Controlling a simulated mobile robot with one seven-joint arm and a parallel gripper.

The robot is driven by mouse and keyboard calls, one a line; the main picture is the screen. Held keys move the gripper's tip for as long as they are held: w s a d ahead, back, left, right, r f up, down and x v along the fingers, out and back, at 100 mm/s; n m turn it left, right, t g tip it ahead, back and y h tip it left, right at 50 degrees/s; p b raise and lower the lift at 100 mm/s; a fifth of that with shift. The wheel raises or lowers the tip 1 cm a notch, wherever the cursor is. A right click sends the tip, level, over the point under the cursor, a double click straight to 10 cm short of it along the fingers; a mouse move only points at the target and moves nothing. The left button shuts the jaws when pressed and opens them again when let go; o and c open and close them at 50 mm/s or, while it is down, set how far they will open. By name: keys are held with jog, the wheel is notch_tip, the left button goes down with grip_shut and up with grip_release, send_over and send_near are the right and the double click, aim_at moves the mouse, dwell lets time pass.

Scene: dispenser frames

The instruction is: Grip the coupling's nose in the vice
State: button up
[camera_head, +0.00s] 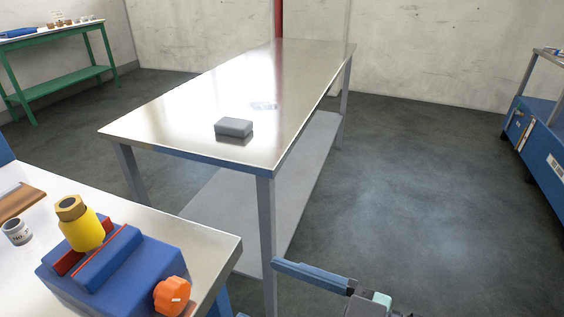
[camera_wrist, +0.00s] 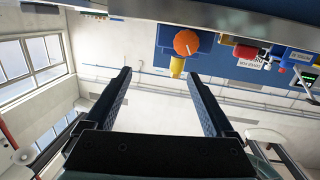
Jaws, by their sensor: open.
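The coupling (camera_head: 82,229), with a yellow body and a brass hexagonal top, stands slightly tilted at the vice in the head view. Its lower end is hidden between the red-lined jaws; I cannot tell whether they press on it. The blue vice (camera_head: 150,273) sits at the near corner of a workbench, with an orange knob (camera_head: 171,296) on its right. My gripper (camera_wrist: 158,75) is open and empty in the wrist view. The knob (camera_wrist: 186,42) and part of the yellow coupling (camera_wrist: 177,67) show beyond its fingertips, apart from them.
A small labelled grey cup (camera_head: 17,232) and a brown board (camera_head: 18,202) lie left of the vice. A steel table (camera_head: 190,100) behind holds a grey block (camera_head: 234,127). A green bench (camera_head: 60,75) stands far left, blue equipment (camera_head: 540,140) far right.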

jog(key=w+r+m+t+h+p, duration=0.2)
jog(key=w+r+t+h+p, duration=0.1)
jog(key=r, duration=0.6)
jog(key=w+r+m+t+h+p, duration=0.3)
jog(key=w+r+p, duration=0.2)
jog(key=r, duration=0.5)
jog(key=w+r+m+t+h+p, duration=0.2)
jog(key=w+r+t+p, duration=0.1)
jog(key=r, duration=0.6)
jog(key=shift+w+d+r+m+t+h+p, duration=0.3)
jog(key=shift+w+t+h+p, duration=0.15)
jog(key=shift+p, duration=0.25)
jog(key=shift+f, duration=0.2)
